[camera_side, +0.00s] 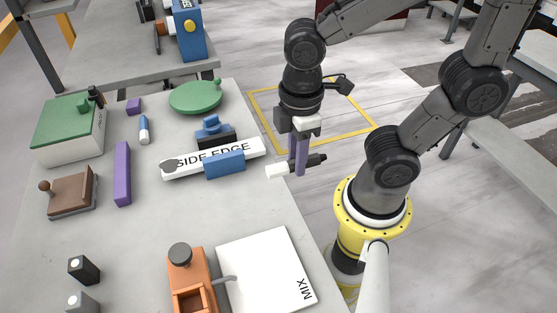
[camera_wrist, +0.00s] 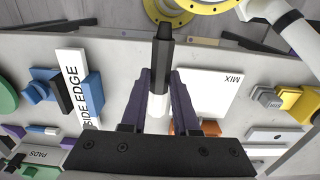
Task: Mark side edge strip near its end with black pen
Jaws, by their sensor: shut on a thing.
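The white strip lettered SIDE EDGE (camera_side: 207,158) lies on the stone slab, left of my gripper; a dark round spot shows at its left end. A blue block (camera_side: 225,164) stands against its front, and a black and blue piece (camera_side: 213,134) is behind it. My gripper (camera_side: 301,160) has purple fingers and is shut on the pen (camera_side: 316,160). The pen lies roughly level, white end toward the strip and black end away, apart from the strip near the slab's right edge. The wrist view shows the pen (camera_wrist: 162,55) between the fingers and the strip (camera_wrist: 79,90) to the left.
A white MIX board (camera_side: 266,272) and an orange box-like piece (camera_side: 190,280) lie at the front. A green round dish (camera_side: 195,97) is behind the strip. A purple bar (camera_side: 122,174) and a brown block (camera_side: 71,195) are at left.

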